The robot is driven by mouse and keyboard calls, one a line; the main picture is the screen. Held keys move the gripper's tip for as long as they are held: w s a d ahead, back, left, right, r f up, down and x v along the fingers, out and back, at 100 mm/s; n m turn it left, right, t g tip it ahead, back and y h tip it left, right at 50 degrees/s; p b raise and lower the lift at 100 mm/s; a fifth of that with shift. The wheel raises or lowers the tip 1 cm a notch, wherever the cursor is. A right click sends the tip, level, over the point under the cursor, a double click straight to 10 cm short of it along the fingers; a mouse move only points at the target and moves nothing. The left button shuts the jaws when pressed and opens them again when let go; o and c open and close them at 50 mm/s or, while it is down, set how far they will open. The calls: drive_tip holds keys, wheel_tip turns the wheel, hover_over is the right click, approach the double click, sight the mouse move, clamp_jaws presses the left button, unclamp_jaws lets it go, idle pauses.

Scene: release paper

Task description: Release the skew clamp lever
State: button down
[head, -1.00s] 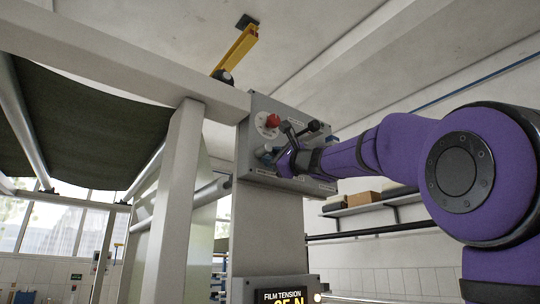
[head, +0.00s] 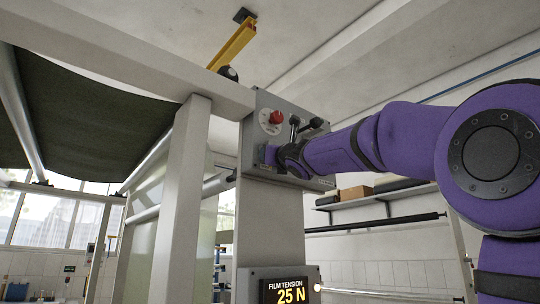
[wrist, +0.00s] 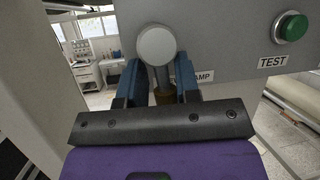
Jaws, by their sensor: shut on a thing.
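In the wrist view a lever with a round pale knob (wrist: 156,45) and a short stem stands out from a grey panel. A brown round part (wrist: 164,95) shows below it. The two blue fingers of my gripper (wrist: 157,80) stand on either side of the lever stem, shut on it below the knob. A label ending in "AMP" (wrist: 204,76) is partly hidden by the right finger. In the head view my gripper (head: 269,154) is at the lower left of the grey control panel (head: 268,103), and my wrist hides the lever there.
A green button (wrist: 291,26) sits above a TEST label at the wrist view's right. The panel also carries a red knob (head: 276,117) and dark levers (head: 314,122) near my wrist. A pale frame post (head: 182,180) stands left. A display (head: 288,290) below reads 25 N.

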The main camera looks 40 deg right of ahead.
drive_tip(key=shift+s+r+m+h, duration=0.2)
drive_tip(key=shift+m+h, duration=0.4)
drive_tip(key=shift+m, duration=0.3)
drive_tip(key=c, duration=1.1)
unclamp_jaws()
drive_tip(key=shift+o, duration=0.6)
drive_tip(key=shift+d, duration=0.15)
drive_tip(key=shift+w+f, duration=0.1)
drive_tip(key=v, duration=1.1)
